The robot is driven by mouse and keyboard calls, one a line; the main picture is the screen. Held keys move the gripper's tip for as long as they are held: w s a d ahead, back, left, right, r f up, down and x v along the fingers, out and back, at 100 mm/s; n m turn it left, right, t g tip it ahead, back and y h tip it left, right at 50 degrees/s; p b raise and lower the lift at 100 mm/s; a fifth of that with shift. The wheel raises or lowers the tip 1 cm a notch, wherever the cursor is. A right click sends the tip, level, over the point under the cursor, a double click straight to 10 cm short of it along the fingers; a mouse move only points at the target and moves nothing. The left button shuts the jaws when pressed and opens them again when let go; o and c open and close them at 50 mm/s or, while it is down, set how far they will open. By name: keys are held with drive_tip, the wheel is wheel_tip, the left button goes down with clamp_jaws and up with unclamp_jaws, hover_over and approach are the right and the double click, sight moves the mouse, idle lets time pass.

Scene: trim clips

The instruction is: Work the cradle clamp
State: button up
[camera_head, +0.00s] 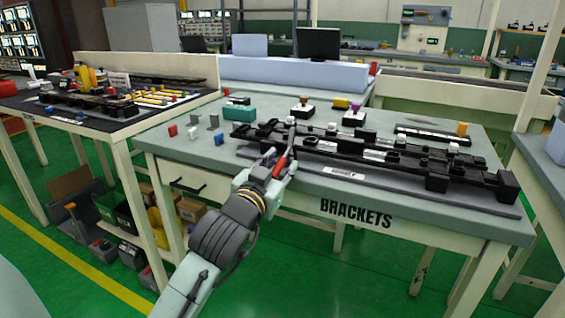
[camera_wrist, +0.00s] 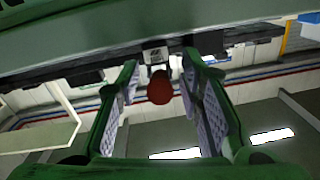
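The cradle assembly (camera_head: 395,155), a long black fixture with several blocks and clips, lies on a dark mat on the bench marked BRACKETS. A red, rounded knob (camera_wrist: 160,88) shows in the wrist view, with a pale bracket behind it; I take it as the clamp's handle. In the head view a red handle (camera_head: 280,167) shows at the front left edge of the fixture. My gripper (camera_wrist: 161,62) is open, with one finger on each side of the knob and gaps visible on both sides. In the head view my gripper (camera_head: 281,160) partly hides the clamp.
A teal block (camera_head: 238,112) and small red, grey and blue pieces lie left of the fixture. Knobbed black blocks (camera_head: 303,108) stand behind it. A side bench (camera_head: 110,105) with yellow parts is at left. The front bench corner at left is fairly clear.

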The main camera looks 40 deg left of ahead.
drive_tip(key=shift+c, duration=0.5)
clamp_jaws()
idle(0.4)
